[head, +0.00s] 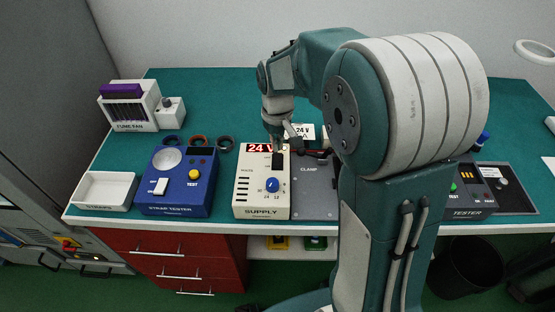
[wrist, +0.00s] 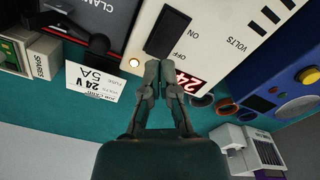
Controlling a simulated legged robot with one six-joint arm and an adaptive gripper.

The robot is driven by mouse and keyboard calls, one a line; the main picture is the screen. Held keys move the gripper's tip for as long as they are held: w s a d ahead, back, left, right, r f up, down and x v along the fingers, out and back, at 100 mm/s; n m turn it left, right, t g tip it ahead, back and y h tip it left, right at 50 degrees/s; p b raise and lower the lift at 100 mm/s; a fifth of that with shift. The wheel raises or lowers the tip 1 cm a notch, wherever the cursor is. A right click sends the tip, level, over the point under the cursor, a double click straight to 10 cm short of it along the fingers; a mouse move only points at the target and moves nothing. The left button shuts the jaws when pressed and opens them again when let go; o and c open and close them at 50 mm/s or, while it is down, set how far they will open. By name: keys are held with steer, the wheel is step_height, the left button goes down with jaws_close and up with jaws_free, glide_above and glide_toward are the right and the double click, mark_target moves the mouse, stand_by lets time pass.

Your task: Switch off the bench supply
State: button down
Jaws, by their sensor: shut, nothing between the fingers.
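The bench supply (head: 246,205) is a cream box on the green bench, marked SUPPLY, with a lit red 24 V display (head: 258,148) and a blue knob (head: 272,185). Its black rocker switch (head: 278,161) is near the back right of the top face.
A blue strap tester (head: 180,205) stands left of the supply and a grey clamp unit (head: 312,190) right of it. A white 24 V 5A card (wrist: 90,82) stands behind.

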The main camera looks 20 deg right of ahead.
mark_target(277, 156)
steer(key=shift+f, duration=1.35)
stand_by(0.7)
steer(key=shift+r, duration=3.55)
steer(key=shift+s, duration=0.1)
